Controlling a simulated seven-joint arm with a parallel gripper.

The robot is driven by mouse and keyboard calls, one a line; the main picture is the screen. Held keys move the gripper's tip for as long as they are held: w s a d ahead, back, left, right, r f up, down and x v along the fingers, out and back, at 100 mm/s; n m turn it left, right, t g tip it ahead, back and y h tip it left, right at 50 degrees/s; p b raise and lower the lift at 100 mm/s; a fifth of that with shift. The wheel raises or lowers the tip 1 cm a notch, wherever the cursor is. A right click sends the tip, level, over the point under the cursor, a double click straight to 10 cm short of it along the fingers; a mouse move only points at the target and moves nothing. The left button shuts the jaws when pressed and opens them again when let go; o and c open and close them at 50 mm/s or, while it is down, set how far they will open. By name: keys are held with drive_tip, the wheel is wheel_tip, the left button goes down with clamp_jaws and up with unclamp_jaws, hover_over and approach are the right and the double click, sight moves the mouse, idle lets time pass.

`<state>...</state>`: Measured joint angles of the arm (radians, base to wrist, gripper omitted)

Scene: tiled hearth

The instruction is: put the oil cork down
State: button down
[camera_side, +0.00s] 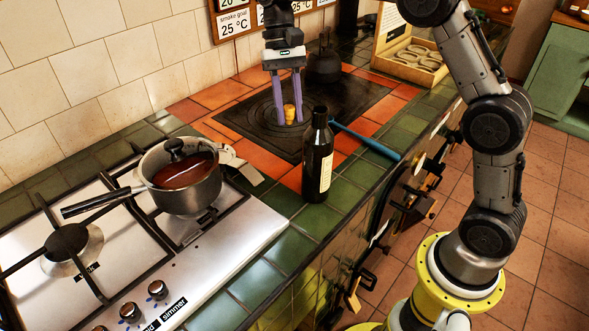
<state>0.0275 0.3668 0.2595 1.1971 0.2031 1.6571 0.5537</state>
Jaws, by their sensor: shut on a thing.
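My gripper (288,112) points down over the black hotplate, with two long purple fingers. It is shut on a small tan cork (289,113), which shows between the fingertips. The cork is at or just above the dark plate surface; I cannot tell whether it touches. A dark oil bottle (318,157) with a pale label stands upright on the green tiles just in front and to the right of the gripper. The bottle's mouth looks uncorked, but it is too small to be sure.
A saucepan (186,178) with red contents sits on the steel gas hob (213,258) at left. A blue-handled tool (365,139) lies right of the bottle. A dark kettle (323,67) stands behind the gripper, and a wooden box (412,58) at back right. The black plate (357,99) has free room.

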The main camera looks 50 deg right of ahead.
drive_tip(key=shift+w+d+f+n, duration=0.7)
drive_tip(key=shift+w+d+f, duration=1.1)
drive_tip(key=shift+f, duration=3)
drive_tip(key=s+d+m+t+y, duration=0.1)
drive_tip(key=s+d+m+t, duration=0.1)
drive_tip(key=s+d+m, duration=0.65)
drive_tip(key=s+d+m+t+y, duration=0.15)
drive_tip(key=s+d+m, duration=0.25)
drive_tip(key=s+d, duration=0.85)
hover_over(376, 138)
drive_tip(key=shift+h, duration=0.35)
wheel_tip(376, 138, down, 9)
drive_tip(key=shift+s+r, duration=0.1)
drive_tip(key=shift+r, duration=0.05)
drive_tip(key=shift+w+d+f, duration=0.1)
drive_tip(key=shift+w+f, duration=0.1)
drive_tip(key=shift+f, duration=1.7)
drive_tip(key=shift+f, duration=0.15)
